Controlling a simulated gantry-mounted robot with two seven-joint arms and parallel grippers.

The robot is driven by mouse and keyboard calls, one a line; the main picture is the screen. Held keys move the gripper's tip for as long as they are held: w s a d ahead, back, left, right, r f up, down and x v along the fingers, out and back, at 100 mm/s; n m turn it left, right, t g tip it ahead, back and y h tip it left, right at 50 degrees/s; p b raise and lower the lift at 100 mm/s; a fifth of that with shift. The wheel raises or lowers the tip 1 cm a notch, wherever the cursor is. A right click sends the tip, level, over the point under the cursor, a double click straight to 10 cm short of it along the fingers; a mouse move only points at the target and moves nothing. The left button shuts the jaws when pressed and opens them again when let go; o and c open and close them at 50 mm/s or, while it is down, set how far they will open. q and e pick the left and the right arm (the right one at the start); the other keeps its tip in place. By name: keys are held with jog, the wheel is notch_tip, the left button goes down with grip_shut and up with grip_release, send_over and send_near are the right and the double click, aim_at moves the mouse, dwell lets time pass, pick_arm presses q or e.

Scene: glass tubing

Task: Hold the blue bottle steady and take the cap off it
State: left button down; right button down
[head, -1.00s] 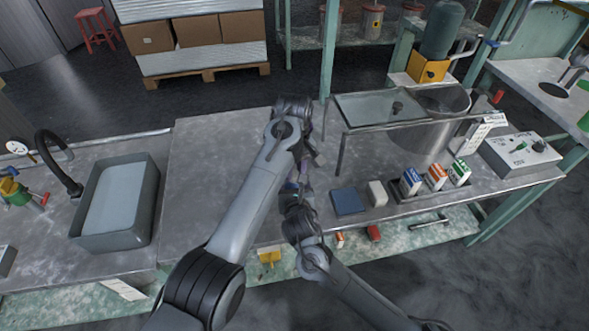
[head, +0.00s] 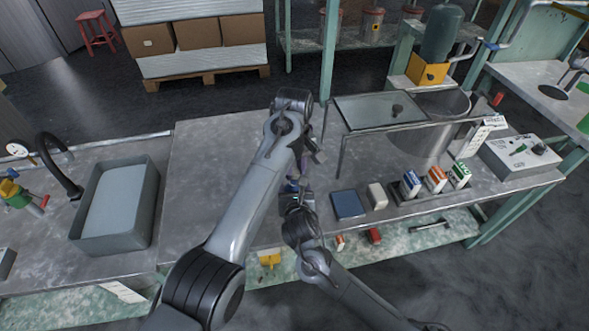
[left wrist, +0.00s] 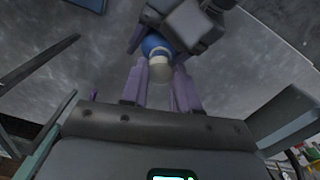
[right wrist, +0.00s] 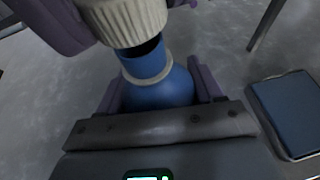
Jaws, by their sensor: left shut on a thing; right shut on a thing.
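The blue bottle (right wrist: 158,92) stands between the purple fingers of my right gripper (right wrist: 160,84), which is shut on its body. Its neck and a pale collar ring show in the right wrist view. The white ribbed cap (right wrist: 128,18) is just above the neck, slightly tilted. A dark opening shows between cap and neck, so the cap looks apart from the bottle. My left gripper (left wrist: 160,82) is shut on the cap (left wrist: 160,73). The bottle also shows as a small blue patch in the head view (head: 291,186), mostly hidden by my arms.
A dark blue pad (head: 348,204) and a pale block (head: 377,195) lie right of the grippers. Several small cartons (head: 436,179) stand further right. A large metal vessel (head: 425,135) is behind. A grey basin (head: 152,205) stands left, with bare worktop (head: 205,180) between.

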aim_at(295, 172)
pick_arm(q)
jog(key=shift+r, duration=0.2)
dwell(0.3)
jog(key=shift+r, duration=1.9)
pick_arm(e)
jog(key=shift+c, duration=0.4)
grip_release()
